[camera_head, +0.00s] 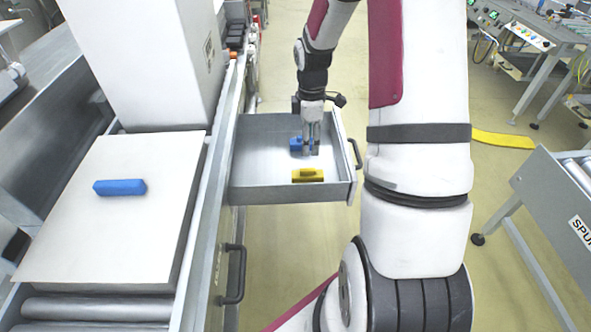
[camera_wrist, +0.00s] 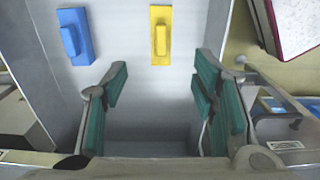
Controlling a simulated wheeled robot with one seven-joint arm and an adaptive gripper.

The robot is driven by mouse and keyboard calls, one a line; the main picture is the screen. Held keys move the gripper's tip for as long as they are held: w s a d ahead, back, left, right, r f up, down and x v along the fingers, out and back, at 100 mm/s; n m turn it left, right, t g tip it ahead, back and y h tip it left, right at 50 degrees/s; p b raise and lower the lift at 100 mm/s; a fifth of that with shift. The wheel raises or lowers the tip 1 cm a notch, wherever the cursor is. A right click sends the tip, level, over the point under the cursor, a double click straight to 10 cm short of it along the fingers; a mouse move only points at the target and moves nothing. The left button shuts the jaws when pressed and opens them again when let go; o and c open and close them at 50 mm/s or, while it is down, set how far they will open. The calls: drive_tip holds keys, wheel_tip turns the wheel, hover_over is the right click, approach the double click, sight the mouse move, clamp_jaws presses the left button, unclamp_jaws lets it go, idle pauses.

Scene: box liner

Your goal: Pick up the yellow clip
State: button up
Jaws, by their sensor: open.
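The yellow clip (camera_head: 307,175) lies on the floor of the open grey drawer (camera_head: 262,190), near its front wall in the head view. It also shows at the top middle of the wrist view (camera_wrist: 160,36), flat and apart from my fingers. My gripper (camera_head: 311,150) points down into the drawer, behind the yellow clip in the head view. In the wrist view its two green-padded fingers (camera_wrist: 157,95) are spread with nothing between them. A blue clip (camera_head: 296,145) lies in the drawer beside my gripper; it also shows at the upper left of the wrist view (camera_wrist: 74,37).
A blue block (camera_head: 120,187) lies on a white board (camera_head: 100,235) on the roller conveyor at the left. The drawer's walls and its black handle (camera_head: 355,153) border my gripper. The left part of the drawer floor is clear.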

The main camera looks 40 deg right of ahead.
sight(308, 169)
wheel_tip(308, 169, down, 14)
drive_tip(key=b, duration=0.4)
drive_tip(key=shift+r, duration=0.15)
drive_tip(key=shift+s, duration=0.1)
drive_tip(key=shift+r, duration=0.1)
drive_tip(key=shift+c, duration=0.5)
drive_tip(key=c, duration=1)
